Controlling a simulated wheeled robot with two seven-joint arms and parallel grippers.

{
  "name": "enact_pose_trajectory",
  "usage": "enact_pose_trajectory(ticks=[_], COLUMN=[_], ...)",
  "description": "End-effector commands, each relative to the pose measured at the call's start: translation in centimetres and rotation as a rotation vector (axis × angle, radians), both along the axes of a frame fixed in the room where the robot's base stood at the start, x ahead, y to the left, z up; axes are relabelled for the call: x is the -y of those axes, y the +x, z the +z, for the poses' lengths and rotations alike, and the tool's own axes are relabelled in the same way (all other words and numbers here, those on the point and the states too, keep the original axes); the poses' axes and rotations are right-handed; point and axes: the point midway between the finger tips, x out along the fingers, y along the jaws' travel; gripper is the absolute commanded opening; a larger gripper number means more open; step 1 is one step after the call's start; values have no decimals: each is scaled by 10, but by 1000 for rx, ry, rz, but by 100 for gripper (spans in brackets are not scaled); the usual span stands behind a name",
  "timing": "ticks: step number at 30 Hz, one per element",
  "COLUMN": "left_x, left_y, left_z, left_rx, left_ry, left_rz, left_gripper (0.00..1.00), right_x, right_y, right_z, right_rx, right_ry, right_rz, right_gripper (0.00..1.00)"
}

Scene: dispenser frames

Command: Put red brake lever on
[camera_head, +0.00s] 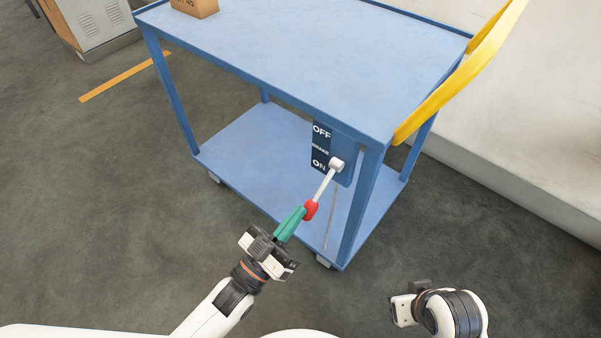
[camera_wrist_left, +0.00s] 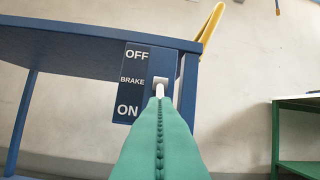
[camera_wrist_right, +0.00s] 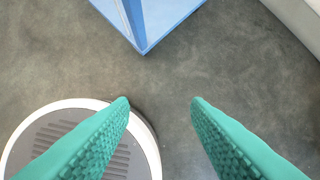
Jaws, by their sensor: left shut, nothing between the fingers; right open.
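The brake lever has a white rod (camera_head: 326,183) and a red knob (camera_head: 311,210). It sticks out from its pivot on the blue cart's label plate (camera_head: 321,146), slanting down-left in the head view. The plate reads OFF at the top, BRAKE in the middle and ON at the bottom, also in the left wrist view (camera_wrist_left: 131,82). My left gripper (camera_head: 302,212) is shut and empty, its green fingertips at the red knob; I cannot tell if they touch. In the left wrist view the fingers hide the knob. My right gripper (camera_wrist_right: 160,101) is open and empty above the floor.
The blue cart (camera_head: 270,55) has a top shelf, a lower shelf and a yellow handle (camera_head: 455,80) on its right. A cardboard box (camera_head: 195,7) stands on top. A pale wall (camera_head: 520,130) is at the right.

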Motion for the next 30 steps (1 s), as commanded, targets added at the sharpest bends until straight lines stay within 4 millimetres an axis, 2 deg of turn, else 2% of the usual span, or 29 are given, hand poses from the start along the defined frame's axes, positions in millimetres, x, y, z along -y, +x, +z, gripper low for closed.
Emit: enact_pose_trajectory(ticks=[6, 30], left_x=[1, 1], left_y=[1, 2], left_z=[-6, -4], left_rx=[27, 37], left_ry=[-18, -27], left_rz=[0, 0], left_gripper=[0, 0], right_x=[0, 0], right_y=[0, -1], right_z=[6, 13], right_rx=[27, 36], right_ry=[5, 5], right_rz=[1, 1], right_gripper=[43, 43])
